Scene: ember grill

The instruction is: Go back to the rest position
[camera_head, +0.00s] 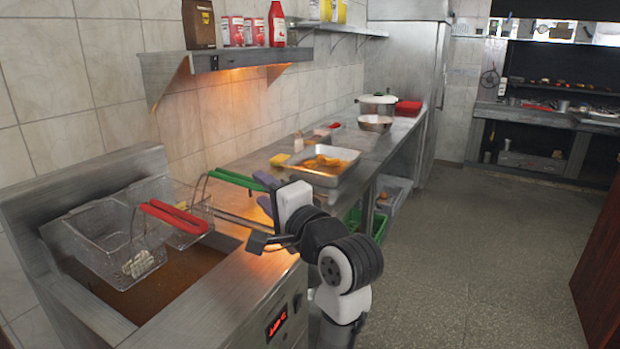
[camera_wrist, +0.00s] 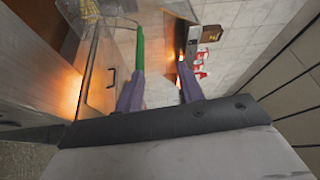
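My gripper (camera_head: 262,191) is open, its two purple fingers apart beside the fryer. In the wrist view, the gap between the fingers (camera_wrist: 160,70) looks empty. A green basket handle (camera_head: 238,180) ends close to the fingers in the head view. In the wrist view the green handle (camera_wrist: 140,52) lines up with the left finger; I cannot tell whether they touch. The green-handled wire basket (camera_head: 178,222) and the red-handled basket (camera_head: 100,236) sit at the back of the fryer (camera_head: 100,181), above brown oil (camera_head: 190,265). My gripper partly hides the counter.
A steel counter (camera_head: 235,163) runs along the wall, with a tray (camera_head: 345,156) of yellow-orange food, a yellow block (camera_head: 279,159) and pots (camera_head: 375,122). A shelf (camera_head: 225,60) holds bottles and packages above. A green crate (camera_head: 352,222) stands beneath the counter. Floor (camera_head: 470,250) to the right is clear.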

